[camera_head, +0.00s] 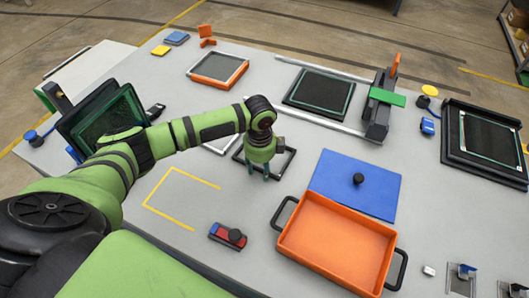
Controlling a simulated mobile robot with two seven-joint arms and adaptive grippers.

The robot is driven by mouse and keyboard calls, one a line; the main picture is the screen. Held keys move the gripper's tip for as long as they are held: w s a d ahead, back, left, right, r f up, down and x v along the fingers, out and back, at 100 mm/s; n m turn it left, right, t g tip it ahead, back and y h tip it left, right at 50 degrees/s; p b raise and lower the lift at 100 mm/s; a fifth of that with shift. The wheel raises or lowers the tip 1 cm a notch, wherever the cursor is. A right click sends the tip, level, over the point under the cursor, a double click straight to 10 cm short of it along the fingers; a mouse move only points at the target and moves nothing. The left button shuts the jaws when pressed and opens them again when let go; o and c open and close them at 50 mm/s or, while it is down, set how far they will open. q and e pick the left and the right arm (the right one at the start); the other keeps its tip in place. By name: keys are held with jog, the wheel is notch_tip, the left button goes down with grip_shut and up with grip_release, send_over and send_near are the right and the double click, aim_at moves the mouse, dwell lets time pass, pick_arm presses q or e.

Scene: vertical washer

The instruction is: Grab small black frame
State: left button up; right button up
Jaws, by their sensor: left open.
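A small black frame (289,163) lies flat near the middle of the grey table. My left gripper (258,174) comes down from above over the frame's left and front part, with its fingers pointing down and apart. The gripper is open, with nothing seen held between the fingers. It covers part of the frame, and I cannot tell whether the fingertips touch it. My right gripper is out of view.
An orange tray (281,240) with black handles and a blue lid (340,168) stand right of the frame. A red-and-blue block (227,235) lies in front. A yellow outline (196,177) marks bare table to the left. A black clamp device (378,112) stands behind right.

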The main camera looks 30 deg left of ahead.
pick_arm(q)
grip_shut()
